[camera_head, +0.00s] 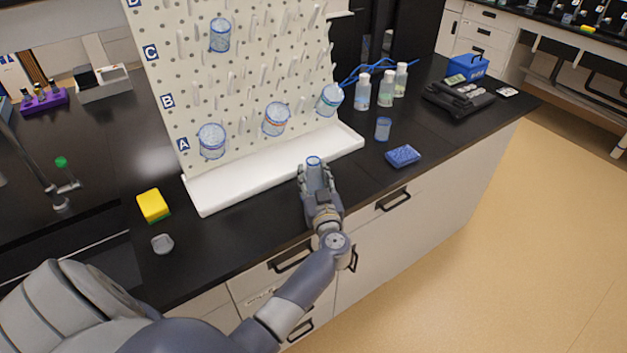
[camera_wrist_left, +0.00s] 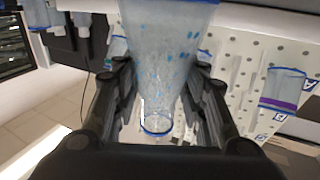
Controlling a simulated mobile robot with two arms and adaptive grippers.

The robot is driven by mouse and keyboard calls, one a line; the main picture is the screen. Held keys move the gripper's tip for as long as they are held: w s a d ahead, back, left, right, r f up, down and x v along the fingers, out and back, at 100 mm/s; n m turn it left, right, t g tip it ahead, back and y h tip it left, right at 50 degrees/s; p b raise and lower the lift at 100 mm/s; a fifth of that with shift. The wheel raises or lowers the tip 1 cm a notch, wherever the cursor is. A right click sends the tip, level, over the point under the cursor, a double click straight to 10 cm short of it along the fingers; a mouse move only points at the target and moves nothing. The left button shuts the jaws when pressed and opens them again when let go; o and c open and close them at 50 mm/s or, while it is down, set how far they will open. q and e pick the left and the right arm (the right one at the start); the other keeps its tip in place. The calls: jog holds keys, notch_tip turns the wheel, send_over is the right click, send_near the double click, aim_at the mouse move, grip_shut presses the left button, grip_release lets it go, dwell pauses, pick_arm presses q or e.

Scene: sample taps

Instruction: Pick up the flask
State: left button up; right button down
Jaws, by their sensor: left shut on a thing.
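The flask (camera_wrist_left: 165,50) is clear with blue specks, a wide body and a narrow neck ending in a blue rim. In the left wrist view it sits between the two dark fingers of my left gripper (camera_wrist_left: 165,78), which are shut on it. In the head view my left gripper (camera_head: 315,178) is over the black counter, just in front of the rack's white tray. Only a small blue-rimmed part of the flask (camera_head: 313,161) shows past the fingers there. I cannot tell whether the flask touches the counter. My right gripper is not in view.
A white pegboard rack (camera_head: 240,75) with hanging glassware stands behind, above its white tray (camera_head: 270,172). To the right are a blue sponge (camera_head: 403,156), a small beaker (camera_head: 383,129) and several bottles. A yellow sponge (camera_head: 153,205) lies left, near the sink.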

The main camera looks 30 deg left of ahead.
aim_at(315, 170)
pick_arm(q)
jog(key=shift+r, duration=0.45)
notch_tip(315, 170, up, 3)
jog(key=shift+f+p, duration=0.2)
jog(key=shift+p, duration=0.1)
jog(key=s, duration=0.5)
jog(key=s+d+r, duration=0.1)
jog(key=s, duration=0.4)
jog(key=s+d, duration=0.1)
jog(key=s, duration=0.5)
jog(key=shift+d+r, duration=0.1)
jog(key=shift+r, duration=0.15)
jog(key=shift+w, duration=0.1)
jog(key=shift+o, duration=0.6)
jog(key=shift+c, duration=0.6)
